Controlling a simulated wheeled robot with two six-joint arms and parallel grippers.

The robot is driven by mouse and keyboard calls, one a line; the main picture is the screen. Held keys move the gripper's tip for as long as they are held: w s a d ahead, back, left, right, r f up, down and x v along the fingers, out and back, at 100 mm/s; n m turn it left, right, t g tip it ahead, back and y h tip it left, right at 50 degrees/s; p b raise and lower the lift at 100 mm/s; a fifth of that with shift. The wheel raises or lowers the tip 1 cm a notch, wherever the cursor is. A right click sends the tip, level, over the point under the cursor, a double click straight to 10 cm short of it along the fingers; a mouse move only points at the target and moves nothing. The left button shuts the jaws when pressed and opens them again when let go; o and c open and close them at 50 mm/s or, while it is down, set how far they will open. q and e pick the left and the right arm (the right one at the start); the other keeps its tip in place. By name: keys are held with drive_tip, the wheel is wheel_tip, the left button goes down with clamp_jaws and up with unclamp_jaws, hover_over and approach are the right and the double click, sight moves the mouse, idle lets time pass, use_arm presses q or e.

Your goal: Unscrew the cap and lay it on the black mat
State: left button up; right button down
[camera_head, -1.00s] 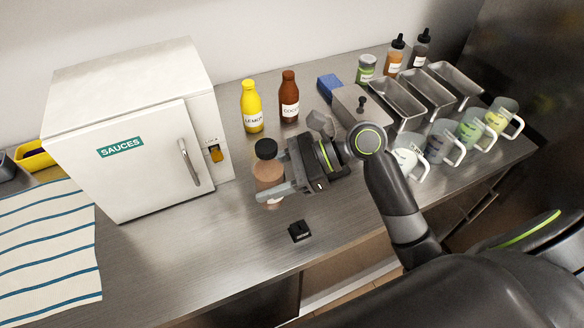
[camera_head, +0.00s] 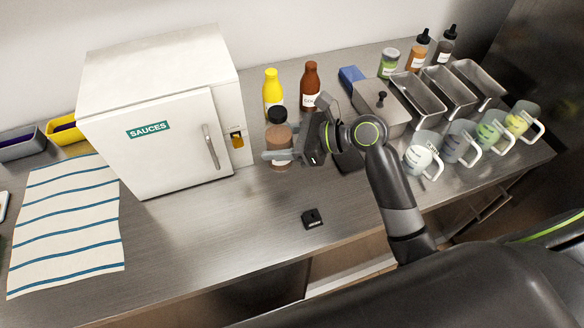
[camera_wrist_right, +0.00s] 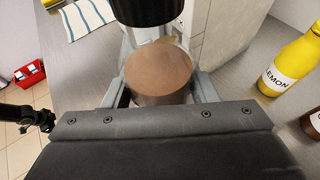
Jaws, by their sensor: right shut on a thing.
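A bottle with brown contents (camera_head: 280,135) stands upright between the fingers of my right gripper (camera_head: 278,156), which is shut on its body. Its black cap (camera_head: 277,115) sits at the top; I cannot tell whether it is loose. In the right wrist view the brown bottle (camera_wrist_right: 160,75) is between the fingers, with the black cap (camera_wrist_right: 148,8) cut off by the top edge. A dark flat patch, apparently the black mat (camera_head: 348,163), lies partly hidden behind my right wrist.
A small black block (camera_head: 313,219) lies on the counter in front. A yellow lemon bottle (camera_head: 272,88) and a brown bottle (camera_head: 310,82) stand close behind. A white sauces cabinet (camera_head: 160,145) is at left; mugs (camera_head: 419,154) stand at right.

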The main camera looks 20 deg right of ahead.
drive_tip(key=w+d+m+t+h, duration=0.2)
drive_tip(key=d, duration=0.2)
drive_tip(key=shift+m, duration=0.3)
drive_tip(key=shift+a+f+p, duration=0.1)
drive_tip(key=shift+f+p, duration=0.2)
drive_tip(key=shift+f, duration=4.1)
drive_tip(key=c, duration=0.6)
unclamp_jaws()
drive_tip(key=shift+f, duration=0.15)
drive_tip(key=shift+b+v, duration=0.6)
drive_tip(key=shift+v, duration=5.55)
